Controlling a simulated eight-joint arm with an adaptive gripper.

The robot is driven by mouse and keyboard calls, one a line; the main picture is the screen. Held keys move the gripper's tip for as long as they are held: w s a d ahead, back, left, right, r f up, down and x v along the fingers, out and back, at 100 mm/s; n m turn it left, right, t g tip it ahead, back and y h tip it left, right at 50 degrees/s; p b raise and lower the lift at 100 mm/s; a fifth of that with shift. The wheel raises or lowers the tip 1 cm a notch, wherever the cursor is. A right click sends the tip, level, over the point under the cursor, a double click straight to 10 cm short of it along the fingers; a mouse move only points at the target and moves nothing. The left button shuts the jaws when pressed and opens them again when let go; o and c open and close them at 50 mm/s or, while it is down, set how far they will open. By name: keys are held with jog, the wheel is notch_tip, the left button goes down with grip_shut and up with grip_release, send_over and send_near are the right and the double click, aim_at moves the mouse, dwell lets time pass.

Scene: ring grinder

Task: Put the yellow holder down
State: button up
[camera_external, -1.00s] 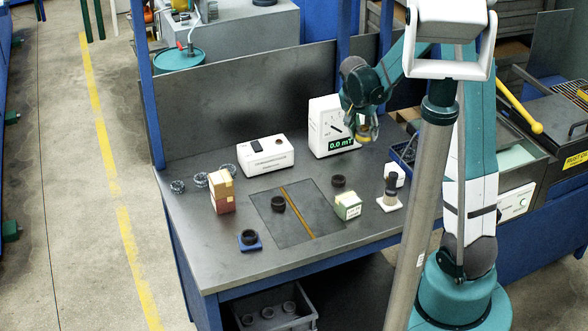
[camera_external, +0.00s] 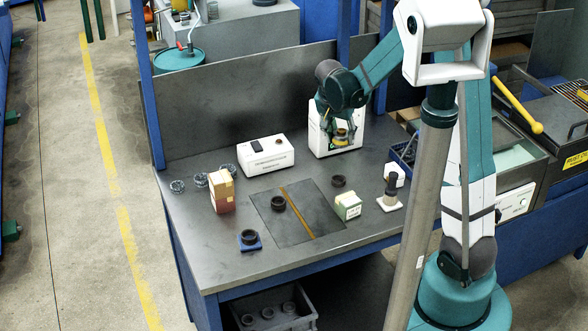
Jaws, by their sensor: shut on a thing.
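My gripper (camera_external: 339,133) points down above the back right of the workbench, in front of the white meter box. It is shut on the yellow holder (camera_external: 342,139), which shows as a small yellow piece with a dark part at the fingertips. The holder is held in the air above the bench (camera_external: 211,266). Its exact height and the fingers' contact are too small to make out.
Below are a dark ring (camera_external: 338,181), a green-white box (camera_external: 348,206) and a white stand with a dark post (camera_external: 390,195). The meter box (camera_external: 326,145) and a white device (camera_external: 265,156) stand behind. A blue holder with ring (camera_external: 249,240) and stacked boxes (camera_external: 222,192) stand left.

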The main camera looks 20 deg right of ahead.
jog(key=s+a+n, duration=0.1)
jog(key=a, duration=1.5)
jog(key=shift+r+b, duration=0.15)
jog(key=shift+b, duration=0.3)
jog(key=shift+f+b, duration=0.3)
jog(key=shift+f, duration=2.65)
jog(key=shift+f, duration=0.1)
jog(key=shift+f, duration=2)
jog(key=shift+f+b, duration=0.15)
jog(key=shift+b, duration=0.25)
jog(key=o, duration=1.3)
jog(key=shift+r, duration=0.2)
